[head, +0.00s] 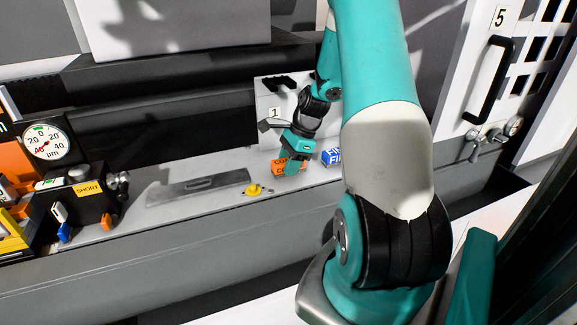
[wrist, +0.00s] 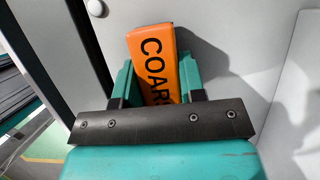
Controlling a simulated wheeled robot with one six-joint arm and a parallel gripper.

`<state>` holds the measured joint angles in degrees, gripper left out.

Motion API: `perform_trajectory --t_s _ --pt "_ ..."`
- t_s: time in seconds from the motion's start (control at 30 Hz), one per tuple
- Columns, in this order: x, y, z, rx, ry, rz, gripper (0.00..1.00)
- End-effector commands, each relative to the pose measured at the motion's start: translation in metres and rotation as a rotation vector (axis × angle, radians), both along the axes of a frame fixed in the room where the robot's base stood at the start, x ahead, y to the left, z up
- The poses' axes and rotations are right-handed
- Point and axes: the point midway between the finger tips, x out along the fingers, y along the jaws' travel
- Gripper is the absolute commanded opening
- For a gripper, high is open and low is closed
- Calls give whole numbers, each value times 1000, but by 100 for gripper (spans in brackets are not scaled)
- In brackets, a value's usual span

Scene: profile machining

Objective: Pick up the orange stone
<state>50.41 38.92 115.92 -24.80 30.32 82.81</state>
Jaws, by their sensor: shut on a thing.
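The orange stone (head: 281,167) is a block with dark lettering, "COAR" readable in the wrist view (wrist: 153,58). My gripper (head: 292,164) is at the stone on the grey ledge, in front of the white panel marked 1. In the wrist view the two teal fingers of my gripper (wrist: 158,84) are shut on the stone, one on each side. The lower end of the stone is hidden behind the gripper's dark bar. I cannot tell from the head view whether the stone touches the ledge.
A blue and white block (head: 332,157) stands just right of the stone. A wall rises behind the ledge.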

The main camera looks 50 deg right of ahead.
Motion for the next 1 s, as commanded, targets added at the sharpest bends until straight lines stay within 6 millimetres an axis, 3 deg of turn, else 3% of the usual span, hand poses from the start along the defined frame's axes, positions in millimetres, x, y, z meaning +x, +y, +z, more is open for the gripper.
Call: perform_trajectory --t_s 0.17,0.6,0.8,1.0 --pt "0 -1 27 -5 -4 1 11" --pt "0 -1 137 -4 -3 0 11" --pt "0 -1 171 -4 -2 -1 11" --pt "0 -1 189 -1 -1 1 11"
